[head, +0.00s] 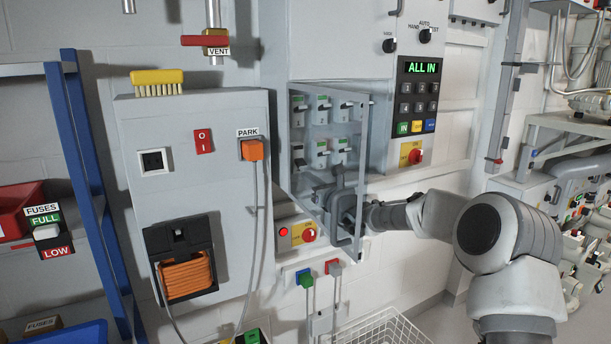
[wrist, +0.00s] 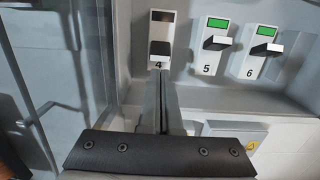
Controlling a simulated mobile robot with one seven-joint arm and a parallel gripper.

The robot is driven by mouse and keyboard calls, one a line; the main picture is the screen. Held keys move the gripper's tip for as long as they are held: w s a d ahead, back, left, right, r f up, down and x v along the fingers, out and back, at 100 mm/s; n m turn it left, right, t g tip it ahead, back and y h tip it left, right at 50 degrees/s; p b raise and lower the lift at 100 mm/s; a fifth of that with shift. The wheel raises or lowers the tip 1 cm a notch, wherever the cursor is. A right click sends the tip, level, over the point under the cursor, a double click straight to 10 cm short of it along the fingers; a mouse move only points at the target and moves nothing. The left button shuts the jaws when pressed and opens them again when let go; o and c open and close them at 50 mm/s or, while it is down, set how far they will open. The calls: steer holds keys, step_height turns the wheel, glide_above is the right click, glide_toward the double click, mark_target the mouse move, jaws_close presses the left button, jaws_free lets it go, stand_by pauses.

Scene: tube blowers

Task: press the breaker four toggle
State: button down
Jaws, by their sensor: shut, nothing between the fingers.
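Breaker four (wrist: 163,28) is a white switch marked 4 in the wrist view. Its window is dark brownish, and its toggle (wrist: 160,48) shows a black face. Breakers five (wrist: 214,42) and six (wrist: 264,45) have green windows and toggles that stick out differently from four's. My gripper (wrist: 162,76) is shut and empty, its fingertips just below breaker four, by the number. Whether they touch it I cannot tell. In the head view my gripper (head: 335,185) is at the lower part of the breaker box, below the lower row of breakers (head: 320,152).
A red rotary switch (head: 309,235) sits below. A keypad panel (head: 418,95) reads ALL IN.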

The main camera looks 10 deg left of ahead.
steer(key=shift+x, duration=1.2)
steer(key=shift+d+r+p, duration=0.1)
steer(key=shift+r+p, duration=0.05)
steer(key=shift+p, duration=0.3)
steer(key=shift+r+p, duration=0.1)
steer(key=shift+p, duration=0.3)
steer(key=shift+g, duration=0.3)
